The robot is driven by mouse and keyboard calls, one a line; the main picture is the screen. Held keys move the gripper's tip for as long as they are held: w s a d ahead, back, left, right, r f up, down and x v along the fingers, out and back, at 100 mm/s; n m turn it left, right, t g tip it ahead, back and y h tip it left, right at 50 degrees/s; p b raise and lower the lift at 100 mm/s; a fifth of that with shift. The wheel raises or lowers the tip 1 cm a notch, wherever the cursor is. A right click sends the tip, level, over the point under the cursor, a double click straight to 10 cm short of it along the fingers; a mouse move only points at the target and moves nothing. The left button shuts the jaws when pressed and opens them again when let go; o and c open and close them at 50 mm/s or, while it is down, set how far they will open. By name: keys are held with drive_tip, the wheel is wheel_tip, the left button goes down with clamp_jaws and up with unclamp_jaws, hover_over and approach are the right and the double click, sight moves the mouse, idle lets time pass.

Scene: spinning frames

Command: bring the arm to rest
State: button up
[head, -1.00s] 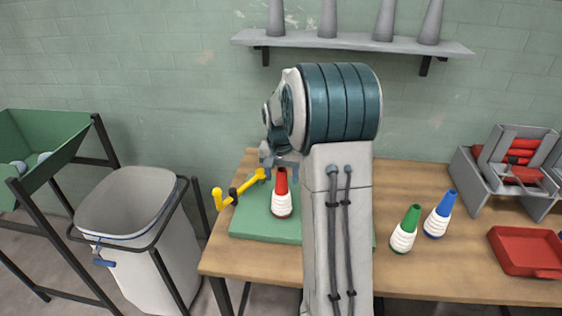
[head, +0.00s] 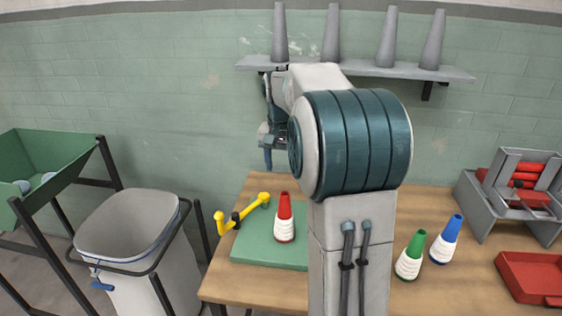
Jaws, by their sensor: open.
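My arm rises in the middle of the head view and bends over at a large teal joint. My gripper (head: 268,158) hangs at the far side of the arm, above the back of the table and clear of everything on it. It is open and seen partly from the side, with some of it hidden behind my arm. Below it a red-tipped cone with white winding (head: 284,222) stands upright on the green mat (head: 262,250), beside a yellow crank-shaped handle (head: 240,214).
A green-tipped cone (head: 410,256) and a blue-tipped cone (head: 446,240) stand on the wooden table (head: 225,285). A red tray (head: 530,276) and a grey rack (head: 490,205) are at right. A wall shelf (head: 350,69) holds several grey cones behind my arm. A bin (head: 125,235) stands left.

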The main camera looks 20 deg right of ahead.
drive_tip(key=s+a+f+n, duration=0.2)
drive_tip(key=s+a, duration=0.3)
drive_tip(key=s, duration=0.3)
drive_tip(key=s+a+f+n+t, duration=0.1)
drive_tip(key=s+a+f+n, duration=0.1)
drive_tip(key=s+a, duration=0.3)
drive_tip(key=s+a+f+n, duration=0.2)
drive_tip(key=s+a, duration=0.3)
drive_tip(key=s, duration=0.6)
drive_tip(key=shift+s+n+t+y, duration=0.25)
drive_tip(key=shift+n+t+y, duration=0.15)
drive_tip(key=shift+n, duration=0.4)
